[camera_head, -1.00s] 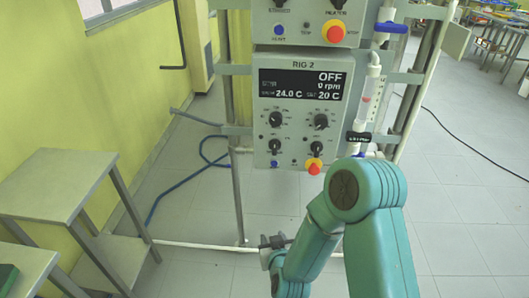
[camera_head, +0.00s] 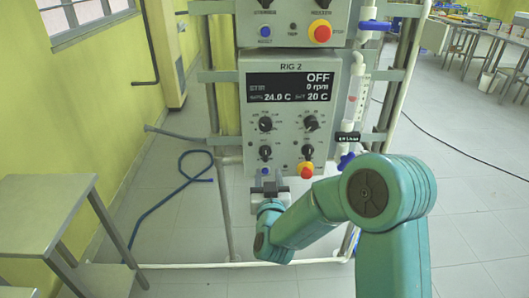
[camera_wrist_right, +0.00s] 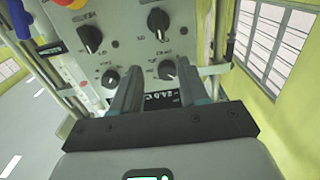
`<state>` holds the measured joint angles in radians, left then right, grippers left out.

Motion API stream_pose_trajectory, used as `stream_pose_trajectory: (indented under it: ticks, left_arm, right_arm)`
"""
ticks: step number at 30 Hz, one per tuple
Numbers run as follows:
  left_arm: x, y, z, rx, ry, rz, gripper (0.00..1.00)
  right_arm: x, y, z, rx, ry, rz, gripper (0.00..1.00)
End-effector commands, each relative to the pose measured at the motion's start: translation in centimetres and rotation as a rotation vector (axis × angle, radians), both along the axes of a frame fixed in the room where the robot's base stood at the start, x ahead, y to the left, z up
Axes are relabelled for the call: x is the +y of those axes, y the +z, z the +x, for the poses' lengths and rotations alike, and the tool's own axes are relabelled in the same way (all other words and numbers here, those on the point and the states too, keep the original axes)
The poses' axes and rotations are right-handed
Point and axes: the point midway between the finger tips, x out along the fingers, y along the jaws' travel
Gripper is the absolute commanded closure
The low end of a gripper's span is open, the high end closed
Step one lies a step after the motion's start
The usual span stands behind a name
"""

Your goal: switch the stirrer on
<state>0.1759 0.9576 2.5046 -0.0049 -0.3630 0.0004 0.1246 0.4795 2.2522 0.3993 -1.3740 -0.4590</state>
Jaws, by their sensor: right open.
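The RIG 2 control panel (camera_head: 290,150) faces me; its display (camera_head: 290,87) reads OFF, 0 rpm, 24.0 C and 20 C. It has two upper knobs, left (camera_head: 265,124) and right (camera_head: 311,122), and two lower knobs, left (camera_head: 265,152) and right (camera_head: 308,152). The labels are too small to read, so I cannot tell which one is the stirrer switch. My right gripper (camera_head: 268,182) is at the panel's lower left edge. In the right wrist view the right gripper (camera_wrist_right: 158,88) is open and empty, with the panel inverted beyond its fingers. My left gripper is out of view.
A glass tube with a blue valve (camera_head: 346,160) hangs right of the panel. Another control unit (camera_head: 290,25) is above. A grey side table (camera_head: 45,200) stands at left.

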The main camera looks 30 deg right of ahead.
Motion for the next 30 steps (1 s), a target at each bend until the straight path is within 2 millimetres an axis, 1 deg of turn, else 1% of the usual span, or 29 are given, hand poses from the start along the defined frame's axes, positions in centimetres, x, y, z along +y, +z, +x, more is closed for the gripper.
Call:
stream_pose_trajectory:
  ticks: [1,6,12,15,18,27,28,29,30]
  left_arm:
    - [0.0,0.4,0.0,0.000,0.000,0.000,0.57]
    - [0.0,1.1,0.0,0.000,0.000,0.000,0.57]
    - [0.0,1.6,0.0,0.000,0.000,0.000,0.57]
    - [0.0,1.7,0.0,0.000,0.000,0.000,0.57]
    - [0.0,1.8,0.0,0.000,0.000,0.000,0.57]
    - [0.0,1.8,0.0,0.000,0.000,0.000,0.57]
    - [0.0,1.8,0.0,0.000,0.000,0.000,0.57]
    - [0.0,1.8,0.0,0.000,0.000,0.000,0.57]
    - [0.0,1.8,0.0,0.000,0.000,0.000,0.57]
  right_arm:
    - [-0.8,0.2,1.0,-0.001,-0.005,-0.001,0.56]
    - [-2.8,0.1,4.6,0.001,-0.002,-0.001,0.56]
    - [-4.8,0.1,8.1,0.000,-0.001,0.000,0.56]
    - [-5.3,0.0,9.2,0.001,0.000,0.001,0.56]
    - [-5.6,0.0,9.8,0.001,0.001,0.001,0.56]
    - [-5.7,-0.1,10.0,0.001,0.001,0.000,0.56]
    - [-5.7,-0.1,10.0,0.001,0.001,0.000,0.60]
    - [-5.7,-0.1,10.0,0.001,0.001,0.000,0.69]
    - [-5.7,-0.1,10.0,0.001,0.001,0.000,0.82]
